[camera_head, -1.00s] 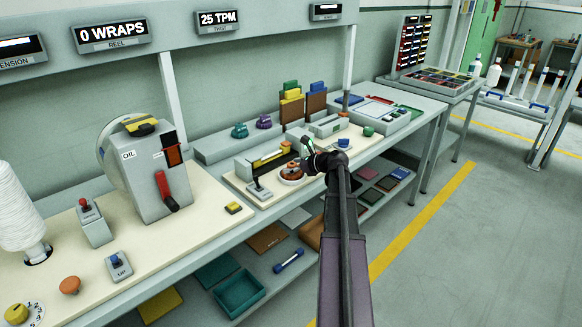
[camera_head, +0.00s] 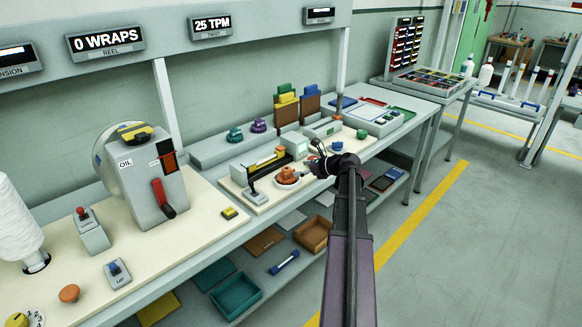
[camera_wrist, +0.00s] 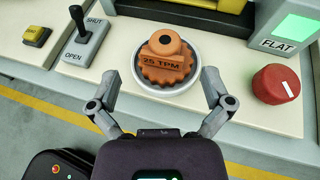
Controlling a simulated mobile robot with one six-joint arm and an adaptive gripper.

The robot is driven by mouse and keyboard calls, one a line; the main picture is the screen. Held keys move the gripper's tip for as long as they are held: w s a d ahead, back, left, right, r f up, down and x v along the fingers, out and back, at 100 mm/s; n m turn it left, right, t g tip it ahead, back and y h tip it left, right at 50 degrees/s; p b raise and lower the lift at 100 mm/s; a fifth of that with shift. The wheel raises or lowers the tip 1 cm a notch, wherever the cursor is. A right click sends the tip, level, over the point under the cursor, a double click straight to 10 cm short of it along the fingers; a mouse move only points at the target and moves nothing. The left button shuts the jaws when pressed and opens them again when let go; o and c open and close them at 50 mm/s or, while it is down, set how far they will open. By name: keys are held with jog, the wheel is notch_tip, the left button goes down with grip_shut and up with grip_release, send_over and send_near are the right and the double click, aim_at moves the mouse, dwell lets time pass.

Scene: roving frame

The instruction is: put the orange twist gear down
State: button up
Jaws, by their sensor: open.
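The orange twist gear (camera_wrist: 165,62), marked 25 TPM, sits upright on a round white-rimmed dish (camera_wrist: 142,83) on the cream bench panel. It also shows in the head view (camera_head: 287,174), just left of my gripper (camera_head: 311,171). In the wrist view my gripper (camera_wrist: 146,78) is open, with one finger on each side of the dish. Both fingers stand clear of the gear, and nothing is held between them.
A SHUT/OPEN lever (camera_wrist: 85,38) and a yellow button (camera_wrist: 38,34) stand left of the gear. A red knob (camera_wrist: 276,84) and a green FLAT screen (camera_wrist: 297,32) are at its right. Teal (camera_head: 235,135) and purple (camera_head: 259,125) gears rest on the ledge behind.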

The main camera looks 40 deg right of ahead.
jog(key=p+v, duration=0.1)
jog(key=v, duration=0.4)
jog(key=shift+s+d+r+p, duration=0.1)
jog(key=shift+s+r+p, duration=0.05)
jog(key=shift+s+p, duration=0.2)
jog(key=shift+w, duration=0.1)
dwell(0.5)
